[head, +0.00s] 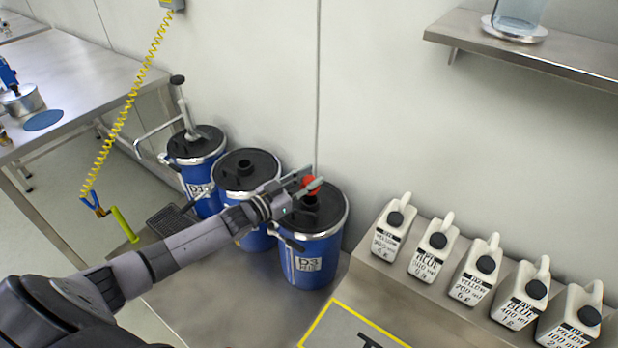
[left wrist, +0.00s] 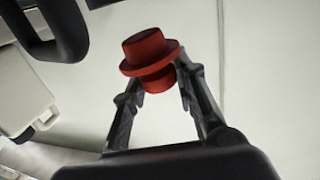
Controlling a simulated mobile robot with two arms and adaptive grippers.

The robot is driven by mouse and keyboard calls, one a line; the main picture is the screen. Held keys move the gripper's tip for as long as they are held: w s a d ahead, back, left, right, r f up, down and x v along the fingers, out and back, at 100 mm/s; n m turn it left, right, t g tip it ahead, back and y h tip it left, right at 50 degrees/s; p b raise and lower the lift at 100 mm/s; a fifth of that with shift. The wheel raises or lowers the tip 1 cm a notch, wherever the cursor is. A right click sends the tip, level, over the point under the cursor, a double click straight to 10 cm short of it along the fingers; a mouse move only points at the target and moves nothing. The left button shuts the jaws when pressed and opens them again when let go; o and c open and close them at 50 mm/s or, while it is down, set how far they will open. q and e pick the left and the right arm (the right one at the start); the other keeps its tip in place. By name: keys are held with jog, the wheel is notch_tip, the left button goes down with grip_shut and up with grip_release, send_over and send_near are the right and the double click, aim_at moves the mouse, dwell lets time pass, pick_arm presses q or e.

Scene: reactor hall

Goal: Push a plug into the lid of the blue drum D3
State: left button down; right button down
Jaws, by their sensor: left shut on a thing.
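The blue drum D3 (head: 312,262) stands on the steel surface, with a black lid (head: 327,207) and a metal rim. My left gripper (head: 307,187) reaches in from the left and is over the lid. It is shut on a red plug (head: 311,183), just above a raised black opening in the lid. The head view does not show clearly whether plug and opening touch. In the left wrist view the red plug (left wrist: 150,58) has a wide flange and sits between the fingertips (left wrist: 160,75). My right gripper is not in view.
Two more blue drums stand left of D3: a middle one (head: 229,188) with an open lid hole and a far one (head: 197,183) with a pump. Several white canisters (head: 430,255) line a ledge at right. A yellow coiled cord (head: 130,98) hangs at left.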

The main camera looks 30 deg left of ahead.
pick_arm(q)
jog(key=shift+f, duration=0.3)
jog(key=shift+r, duration=0.1)
jog(key=shift+s+d+r+p, duration=0.1)
jog(key=shift+s+r+p, duration=0.05)
jog(key=shift+p, duration=0.25)
jog(key=shift+f, duration=0.25)
dwell(0.4)
jog(key=shift+f+b, duration=1.15)
dwell(1.0)
jog(key=shift+f, duration=0.6)
dwell(0.5)
